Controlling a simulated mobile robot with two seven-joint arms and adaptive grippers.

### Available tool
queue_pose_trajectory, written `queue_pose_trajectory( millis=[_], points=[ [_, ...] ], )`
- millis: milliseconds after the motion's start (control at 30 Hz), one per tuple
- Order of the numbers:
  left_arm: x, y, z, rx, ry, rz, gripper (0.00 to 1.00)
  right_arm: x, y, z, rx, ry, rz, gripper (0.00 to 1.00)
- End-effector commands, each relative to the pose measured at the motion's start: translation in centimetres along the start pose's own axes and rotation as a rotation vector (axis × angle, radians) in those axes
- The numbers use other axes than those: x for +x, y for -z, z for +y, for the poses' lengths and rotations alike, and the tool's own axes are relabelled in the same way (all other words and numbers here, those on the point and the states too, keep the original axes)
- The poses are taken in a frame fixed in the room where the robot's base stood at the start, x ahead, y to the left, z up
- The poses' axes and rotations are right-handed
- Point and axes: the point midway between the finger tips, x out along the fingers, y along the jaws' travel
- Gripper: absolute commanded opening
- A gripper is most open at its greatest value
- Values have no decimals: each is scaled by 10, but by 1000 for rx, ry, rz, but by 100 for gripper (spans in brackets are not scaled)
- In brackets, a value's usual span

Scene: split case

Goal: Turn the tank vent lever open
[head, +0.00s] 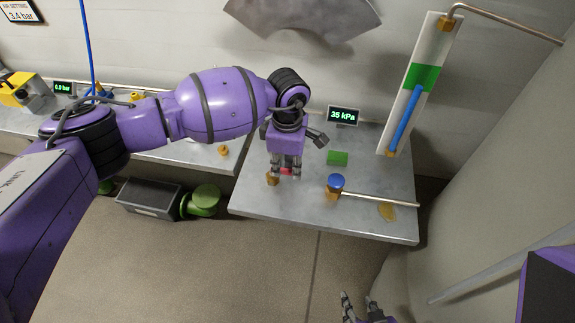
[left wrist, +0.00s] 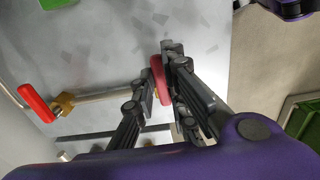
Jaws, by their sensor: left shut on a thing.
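My left gripper (head: 286,172) is over the front left of the near metal bench and is shut on a red lever (head: 286,171). In the left wrist view the red lever (left wrist: 160,78) shows as a rounded piece between the two fingers (left wrist: 158,88). A brass fitting (head: 272,180) sits just left of the fingertips. The fingers hide part of the lever, so I cannot tell its exact angle. A small screen (head: 343,115) behind reads 35 kPa. My right gripper (head: 362,310) is at the bottom edge, away from the bench, with its fingers apart and nothing between them.
A blue knob (head: 336,181) on a brass valve with a pipe stands to the right. A green block (head: 337,158) lies behind it, and an amber patch (head: 387,212) lies near the bench's front edge. A tall level gauge (head: 425,75) stands at the back right. A dark bin (head: 150,198) is on the floor.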

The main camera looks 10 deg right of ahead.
Motion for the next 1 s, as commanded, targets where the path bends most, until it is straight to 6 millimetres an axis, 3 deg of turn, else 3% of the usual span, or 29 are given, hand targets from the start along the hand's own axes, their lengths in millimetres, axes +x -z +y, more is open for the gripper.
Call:
queue_pose_trajectory(
  millis=[133,167,300,667,767,1000],
  points=[
    [-1,0,1,-3,-3,0,0,0,0,0,0,-1,0,40],
    [-1,0,1,-3,-3,0,14,0,0,0,0,-1,0,40],
    [-1,0,1,-2,-2,0,31,0,0,0,1,-1,0,40],
    [-4,0,1,-1,-2,0,31,0,-2,0,7,-3,-2,40],
    [-16,1,2,0,-4,1,31,0,-1,0,6,-3,-1,40],
    [-66,1,2,-1,-6,1,31,0,0,0,4,-2,1,40]
  ],
)
